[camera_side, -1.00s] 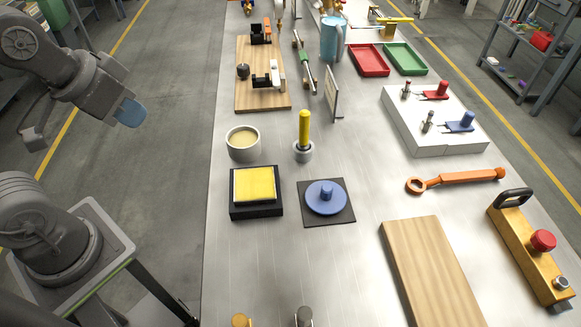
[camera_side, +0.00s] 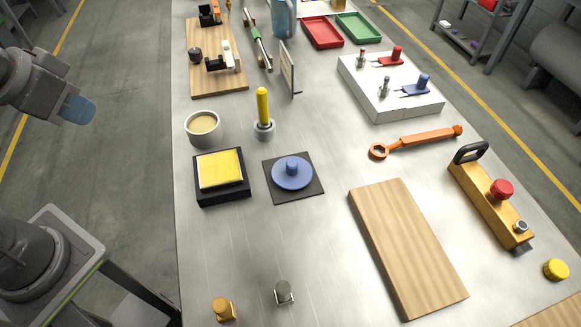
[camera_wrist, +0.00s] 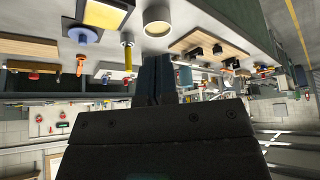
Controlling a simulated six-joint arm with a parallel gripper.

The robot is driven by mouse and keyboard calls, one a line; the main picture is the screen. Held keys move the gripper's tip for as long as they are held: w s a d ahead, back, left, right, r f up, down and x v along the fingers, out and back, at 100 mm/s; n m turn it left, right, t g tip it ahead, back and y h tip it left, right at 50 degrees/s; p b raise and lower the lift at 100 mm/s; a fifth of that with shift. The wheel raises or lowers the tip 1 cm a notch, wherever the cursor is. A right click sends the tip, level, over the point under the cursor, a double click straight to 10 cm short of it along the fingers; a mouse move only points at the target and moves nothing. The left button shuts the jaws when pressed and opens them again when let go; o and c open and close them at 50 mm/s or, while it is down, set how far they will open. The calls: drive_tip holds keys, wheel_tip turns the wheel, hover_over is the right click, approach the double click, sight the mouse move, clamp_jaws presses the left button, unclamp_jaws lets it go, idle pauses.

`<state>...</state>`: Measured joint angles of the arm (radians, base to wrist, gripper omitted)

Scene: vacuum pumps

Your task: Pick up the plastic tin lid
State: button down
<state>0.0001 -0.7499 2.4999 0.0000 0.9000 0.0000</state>
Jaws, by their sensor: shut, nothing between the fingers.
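A blue round disc with a knob (camera_side: 292,173), the most lid-like thing in view, lies on a square black mat (camera_side: 314,192) in the middle of the metal table; it also shows in the wrist view (camera_wrist: 83,35). A round pale tin (camera_side: 203,133) with cream-coloured contents stands behind and left of it. A small yellow round cap (camera_side: 556,269) lies at the far right. I cannot tell for certain which is the named lid. My gripper (camera_side: 78,110) is left of the table, clear of everything. In the wrist view, its dark fingers (camera_wrist: 156,82) are shut and empty.
A yellow pad in a black tray (camera_side: 222,195) and an upright yellow-handled tool (camera_side: 263,115) stand near the disc. Right are a wooden board (camera_side: 405,250), an orange wrench (camera_side: 420,141) and a button box (camera_side: 490,205). The table front between two small knobs is clear.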

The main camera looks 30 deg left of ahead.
drive_tip(key=c, duration=1.8)
unclamp_jaws()
drive_tip(key=o, duration=1.8)
drive_tip(key=shift+r, duration=0.1)
drive_tip(key=m+g, duration=0.6)
drive_tip(key=m, duration=1.7)
hover_over(292, 163)
wheel_tip(292, 163, down, 6)
drive_tip(key=shift+n, duration=0.3)
drive_tip(key=f, duration=0.7)
drive_tip(key=shift+s+f, duration=0.25)
drive_tip(key=shift+f, duration=0.15)
drive_tip(key=shift+w+f, duration=0.15)
drive_tip(key=shift+f, duration=1.15)
drive_tip(key=shift+w+f, duration=0.15)
drive_tip(key=shift+f, duration=1.1)
